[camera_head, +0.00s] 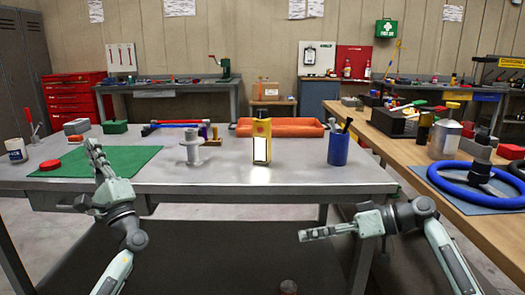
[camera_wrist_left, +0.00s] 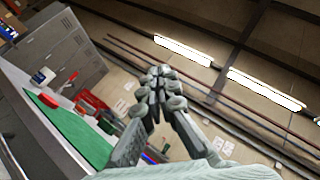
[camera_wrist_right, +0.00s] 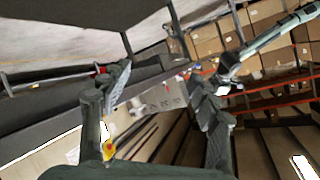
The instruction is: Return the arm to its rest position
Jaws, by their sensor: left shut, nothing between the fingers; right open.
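My left gripper (camera_head: 93,148) is raised in front of the green mat (camera_head: 130,160), pointing up, with its fingers together and nothing between them. In the left wrist view its fingertips (camera_wrist_left: 160,75) meet against the wall and ceiling lights. My right gripper (camera_head: 303,236) is in front of the table's front edge at the lower right, pointing left and empty. In the right wrist view its two fingers (camera_wrist_right: 160,95) stand wide apart.

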